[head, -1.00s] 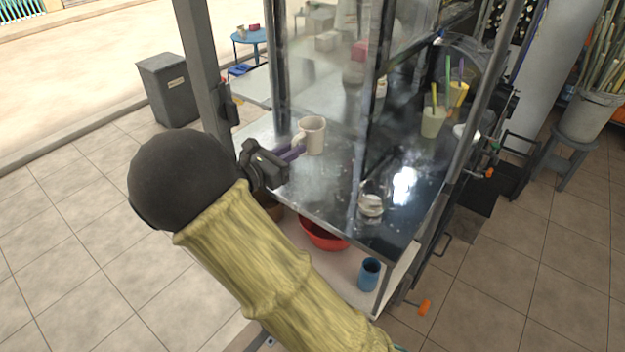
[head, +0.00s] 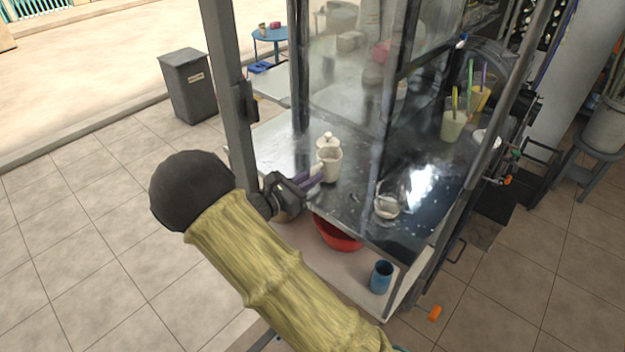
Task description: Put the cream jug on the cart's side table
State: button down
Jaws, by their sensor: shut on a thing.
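The cream jug (head: 331,170) is a small pale cup-like vessel near the left front corner of the cart's steel counter. My gripper (head: 312,181), with purple fingers, comes in from the left and is shut on its left side, at the handle. The jug looks upright; whether its base touches the counter I cannot tell. A pale flat panel (head: 272,88) juts from the cart's far left side and seems to be the side table; the post and glass hide part of it.
A white lidded pot (head: 327,142) stands just behind the jug. A glass jar (head: 387,205) and drink cups (head: 454,125) are on the counter (head: 275,145). A grey post (head: 232,90) and glass panes stand close. A red bowl (head: 338,236) and blue cup (head: 382,277) sit on the lower shelf.

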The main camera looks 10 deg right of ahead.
jog(key=shift+f, duration=0.35)
jog(key=shift+f, duration=0.1)
jog(key=c, duration=1.4)
grip_release()
jog(key=shift+c, duration=0.2)
jog(key=b+v, duration=0.1)
jog(key=v, duration=1.1)
jog(key=shift+d, duration=0.1)
